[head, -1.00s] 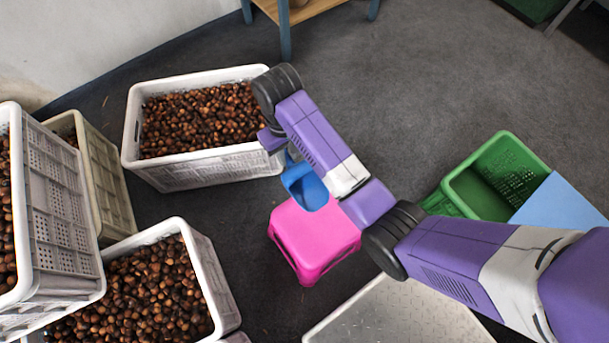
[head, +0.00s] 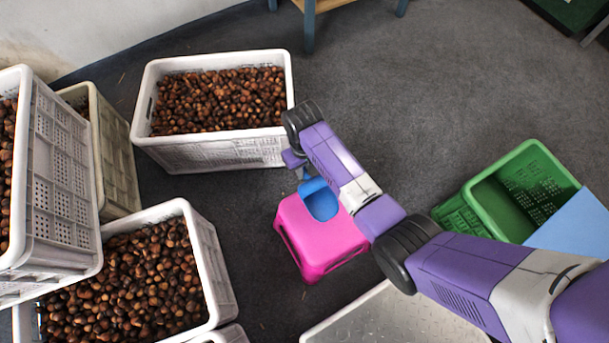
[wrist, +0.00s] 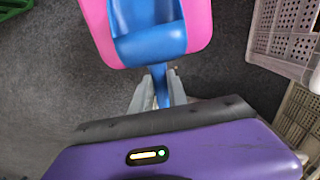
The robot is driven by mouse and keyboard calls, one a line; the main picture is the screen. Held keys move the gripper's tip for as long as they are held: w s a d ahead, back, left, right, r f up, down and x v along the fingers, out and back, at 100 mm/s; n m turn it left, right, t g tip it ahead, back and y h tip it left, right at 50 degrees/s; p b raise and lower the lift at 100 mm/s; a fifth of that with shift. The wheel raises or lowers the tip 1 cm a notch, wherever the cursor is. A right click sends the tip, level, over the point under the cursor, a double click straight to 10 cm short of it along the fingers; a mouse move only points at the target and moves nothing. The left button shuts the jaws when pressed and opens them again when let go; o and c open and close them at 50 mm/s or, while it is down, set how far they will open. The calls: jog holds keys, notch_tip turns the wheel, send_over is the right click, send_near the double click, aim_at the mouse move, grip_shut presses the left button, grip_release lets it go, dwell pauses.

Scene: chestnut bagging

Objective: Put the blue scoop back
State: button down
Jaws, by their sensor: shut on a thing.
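The blue scoop (head: 320,200) is over the top of the pink stool (head: 322,243). In the wrist view the scoop (wrist: 150,42) lies across the middle of the pink stool (wrist: 200,22), with its handle toward me. My gripper (wrist: 157,88) is shut on the scoop's handle. In the head view my forearm hides part of the gripper and the handle. I cannot tell whether the scoop touches the stool top or hangs just above it.
White crates of chestnuts stand behind the stool (head: 210,153) and at the lower left (head: 222,285). Stacked crates (head: 60,170) are at far left. A green crate (head: 455,215) is at right. A metal platform (head: 390,318) lies in front. Grey floor is clear behind my arm.

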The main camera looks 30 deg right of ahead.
aim_at(305, 176)
jog(key=shift+f+b, duration=0.7)
jog(key=shift+f, duration=1.25)
jog(key=shift+f, duration=0.2)
jog(key=c, duration=1.3)
grip_release()
notch_tip(305, 176, up, 12)
jog(key=p, duration=0.4)
jog(key=shift+w+r+p, duration=0.15)
jog(key=shift+r+p, duration=0.05)
jog(key=shift+p, duration=0.1)
